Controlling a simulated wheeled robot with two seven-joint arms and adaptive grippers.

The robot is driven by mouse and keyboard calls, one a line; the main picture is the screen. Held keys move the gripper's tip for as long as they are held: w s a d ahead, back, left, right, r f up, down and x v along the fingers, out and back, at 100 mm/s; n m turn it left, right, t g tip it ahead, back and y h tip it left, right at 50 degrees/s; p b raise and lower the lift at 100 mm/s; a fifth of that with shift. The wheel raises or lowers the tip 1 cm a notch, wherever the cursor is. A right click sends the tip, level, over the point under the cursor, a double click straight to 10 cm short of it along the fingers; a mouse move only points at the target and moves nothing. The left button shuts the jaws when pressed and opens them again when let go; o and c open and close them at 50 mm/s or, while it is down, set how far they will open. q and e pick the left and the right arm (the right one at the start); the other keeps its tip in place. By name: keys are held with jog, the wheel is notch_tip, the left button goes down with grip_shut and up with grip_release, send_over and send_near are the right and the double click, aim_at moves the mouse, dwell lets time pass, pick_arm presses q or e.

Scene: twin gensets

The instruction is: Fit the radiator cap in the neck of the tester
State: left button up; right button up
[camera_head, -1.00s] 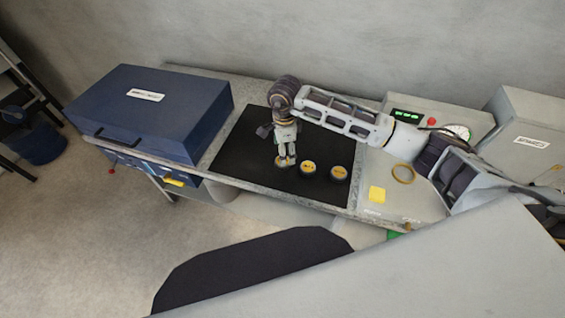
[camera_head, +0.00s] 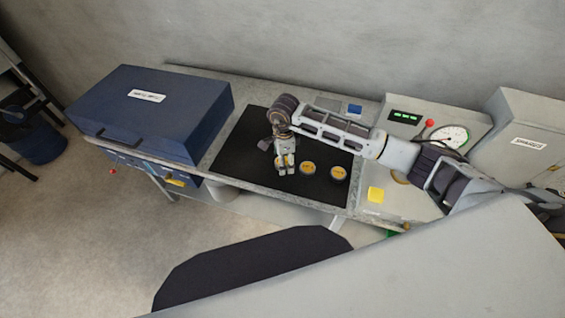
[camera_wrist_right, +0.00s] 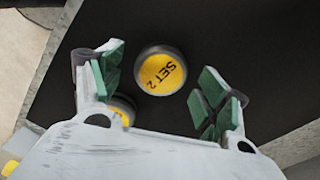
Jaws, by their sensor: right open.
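Three dark round caps with yellow tops stand on the black mat (camera_head: 235,150): a middle one (camera_head: 308,168), a right one (camera_head: 338,172) and a left one mostly hidden by my right gripper (camera_head: 286,171). In the right wrist view a cap marked "SET 2" (camera_wrist_right: 161,73) lies between the open fingers of my right gripper (camera_wrist_right: 165,80), with no clear contact. Another cap (camera_wrist_right: 122,110) is partly behind the left finger. The grey tester (camera_head: 425,205) has a round gauge (camera_head: 450,136) and a green display. Its brass neck ring (camera_head: 400,178) is mostly hidden by my arm. My left gripper is not in view.
A large blue case (camera_head: 150,105) stands left of the mat. A small blue item (camera_head: 355,110) lies behind my right arm. A grey cabinet (camera_head: 520,135) stands at the right. The mat's left part is clear.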

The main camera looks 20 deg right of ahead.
dwell(0.4)
jog(key=c, duration=1.1)
jog(key=shift+c, duration=0.2)
notch_tip(320, 180, up, 10)
jog(key=b, duration=0.1)
dwell(0.3)
